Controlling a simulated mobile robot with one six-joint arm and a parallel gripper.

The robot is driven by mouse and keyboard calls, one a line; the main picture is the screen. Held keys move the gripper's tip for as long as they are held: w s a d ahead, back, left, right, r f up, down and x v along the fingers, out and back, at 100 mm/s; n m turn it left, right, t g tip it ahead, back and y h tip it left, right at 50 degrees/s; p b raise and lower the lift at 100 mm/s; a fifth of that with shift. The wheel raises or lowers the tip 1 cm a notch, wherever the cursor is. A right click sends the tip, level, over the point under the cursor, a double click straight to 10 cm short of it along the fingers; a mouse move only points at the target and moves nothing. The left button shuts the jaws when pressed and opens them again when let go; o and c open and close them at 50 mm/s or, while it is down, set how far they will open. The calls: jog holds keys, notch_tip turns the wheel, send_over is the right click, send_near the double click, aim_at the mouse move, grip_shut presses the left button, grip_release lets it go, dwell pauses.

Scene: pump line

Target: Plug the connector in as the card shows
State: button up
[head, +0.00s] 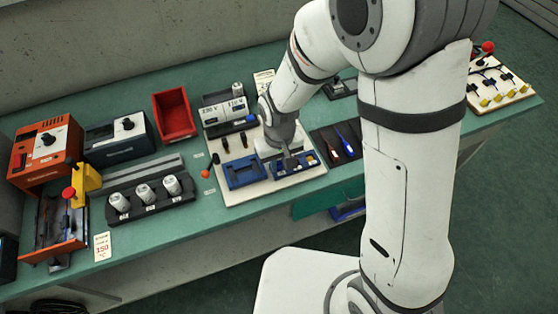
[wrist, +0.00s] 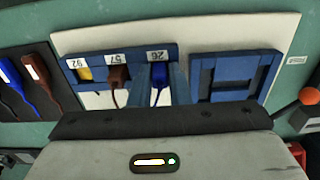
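My gripper (head: 287,163) is low over the blue rack (wrist: 112,50) on a white board (head: 312,172). In the wrist view the rack holds a yellow connector (wrist: 85,74), a brown connector (wrist: 117,76) and a blue connector (wrist: 159,75), each by a number label. Blue-grey uprights flank the blue connector, and I cannot tell whether they are my fingers or rack parts, nor whether my gripper is closed on it. A grey unit marked 230 V and 110 V (head: 224,107) stands at the board's back. A small card (head: 264,79) stands behind it, its print unreadable.
An empty blue frame (wrist: 237,76) is beside the rack. Left are a red bin (head: 175,115), a holder with white cylinders (head: 146,194) and a card reading 150 °C (head: 102,247).

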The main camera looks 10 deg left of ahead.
jog(key=shift+d, duration=0.1)
dwell(0.4)
jog(key=shift+r+p, duration=1.6)
jog(key=shift+r, duration=0.6)
jog(key=o, duration=0.6)
jog(key=shift+c, duration=0.2)
jog(key=shift+r+p, duration=1)
jog(key=shift+r, duration=0.5)
